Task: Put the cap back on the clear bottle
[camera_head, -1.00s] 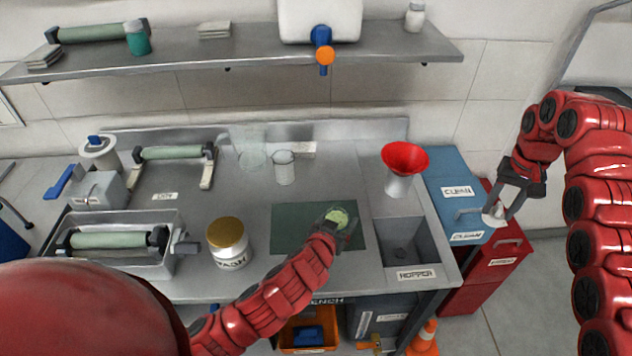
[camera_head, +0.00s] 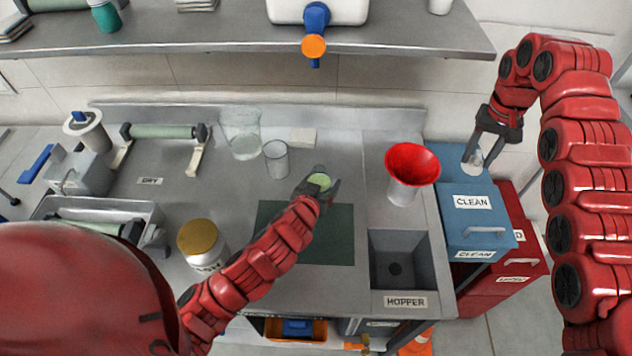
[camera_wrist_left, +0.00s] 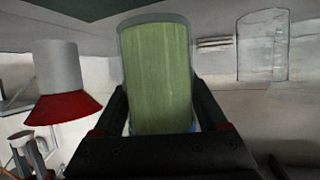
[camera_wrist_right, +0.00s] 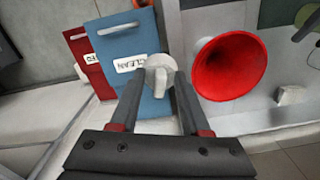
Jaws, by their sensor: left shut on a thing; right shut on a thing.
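My left gripper (camera_head: 322,190) is shut on the clear bottle (camera_head: 319,181), which holds pale green liquid. It is over the bench near the back edge of the dark green mat (camera_head: 335,235). The bottle also fills the middle of the left wrist view (camera_wrist_left: 157,75), between the two fingers. My right gripper (camera_head: 480,150) is shut on a small whitish cap (camera_head: 474,161), above the back of the blue bin. The cap shows at the fingertips in the right wrist view (camera_wrist_right: 158,75). The cap and bottle are well apart.
A red funnel (camera_head: 412,163) in a pale vessel stands between my grippers. Two glass beakers (camera_head: 242,135) (camera_head: 277,160) stand behind the bottle. A gold-lidded jar (camera_head: 202,243) stands left of the mat. The blue bin (camera_head: 475,220) stands beside the bench.

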